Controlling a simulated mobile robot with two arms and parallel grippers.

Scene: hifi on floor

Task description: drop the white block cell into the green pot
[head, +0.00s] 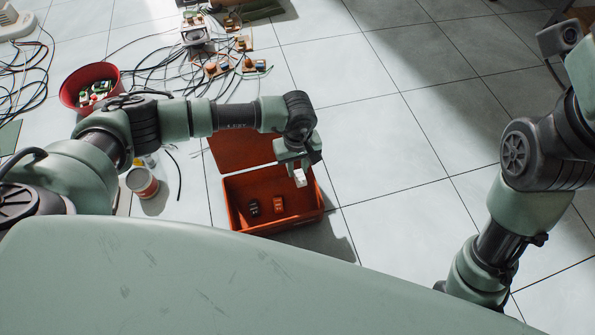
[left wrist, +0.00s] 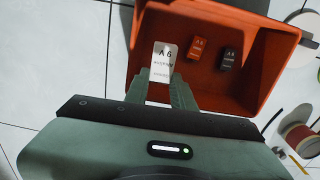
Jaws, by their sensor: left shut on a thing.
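My left gripper (head: 296,170) is shut on the white block cell (head: 300,179) and holds it above the right part of an open orange box (head: 238,212). In the left wrist view, the white block cell (left wrist: 163,60) stands out between the fingers (left wrist: 162,92), with dark lettering on its face. It overlaps the near left side of the orange box (left wrist: 270,25) there. I see no green pot in either view. My right gripper is not in view; only its arm shows at the right.
An orange block (head: 278,203) and a black block (head: 253,208) lie inside the orange box. A red pot (head: 72,92) with small parts stands at the left, near a spool (head: 142,183). Cables and boards lie behind. The tiled floor right of the box is clear.

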